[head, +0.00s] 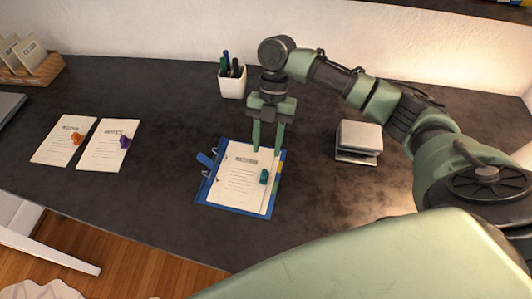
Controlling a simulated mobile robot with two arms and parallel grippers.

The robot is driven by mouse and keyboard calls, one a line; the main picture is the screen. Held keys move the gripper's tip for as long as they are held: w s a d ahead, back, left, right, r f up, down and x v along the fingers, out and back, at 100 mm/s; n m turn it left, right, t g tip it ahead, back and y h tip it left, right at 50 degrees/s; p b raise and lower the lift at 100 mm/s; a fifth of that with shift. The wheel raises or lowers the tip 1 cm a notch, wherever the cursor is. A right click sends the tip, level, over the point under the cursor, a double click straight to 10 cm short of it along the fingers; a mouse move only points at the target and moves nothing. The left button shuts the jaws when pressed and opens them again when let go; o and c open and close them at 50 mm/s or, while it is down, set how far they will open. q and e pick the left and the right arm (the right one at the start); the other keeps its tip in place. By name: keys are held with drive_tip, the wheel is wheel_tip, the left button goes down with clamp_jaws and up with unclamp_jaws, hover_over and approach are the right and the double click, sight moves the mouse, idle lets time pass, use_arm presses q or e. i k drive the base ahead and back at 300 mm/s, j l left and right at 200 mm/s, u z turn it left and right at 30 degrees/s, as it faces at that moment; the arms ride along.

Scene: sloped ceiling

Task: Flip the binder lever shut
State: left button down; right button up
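The blue binder (213,196) lies open on the dark desk, with white printed pages (238,188) on it. Its blue lever (205,159) sticks out up and to the left from the ring side at the binder's left edge. Metal rings show along that side. A teal figure (264,176) rests on the pages. My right gripper (267,151) points down over the binder's far edge, right of the lever. Its two fingers are apart with nothing between them. I cannot tell whether the fingertips touch the paper. My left gripper is out of view.
A white pen cup (232,86) stands behind the binder. A stacked silver-white block (359,140) sits to the right, below my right arm. Two sheets with an orange (76,138) and a purple piece (125,142) lie left. Desk between them and the binder is clear.

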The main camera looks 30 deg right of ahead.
sight(201, 157)
drive_tip(key=k+j, duration=0.5)
drive_tip(key=k, duration=0.15)
drive_tip(key=k+j, duration=0.5)
drive_tip(key=k, duration=0.2)
